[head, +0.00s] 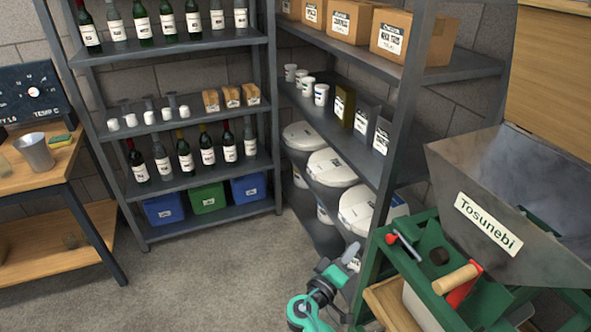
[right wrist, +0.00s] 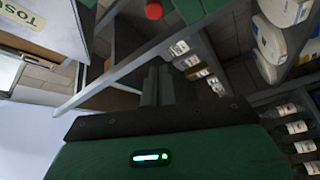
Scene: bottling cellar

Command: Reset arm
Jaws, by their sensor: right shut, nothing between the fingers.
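My right gripper (head: 352,256) shows at the bottom of the head view, in front of the right-hand shelf and left of the green crusher. It is shut, with nothing seen between its fingers. In the right wrist view its dark fingers (right wrist: 158,86) lie close together at the middle, and the green and black wrist housing fills the bottom. The fingers touch nothing that I can make out. My left gripper is in neither view.
A green-framed crusher (head: 420,272) with a grey hopper (head: 480,170) labelled Tosunebi stands at right. Grey shelves (head: 200,182) hold bottles, bins and white tubs (head: 330,168). A wooden bench (head: 30,175) is at left. The floor (head: 220,275) between is clear.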

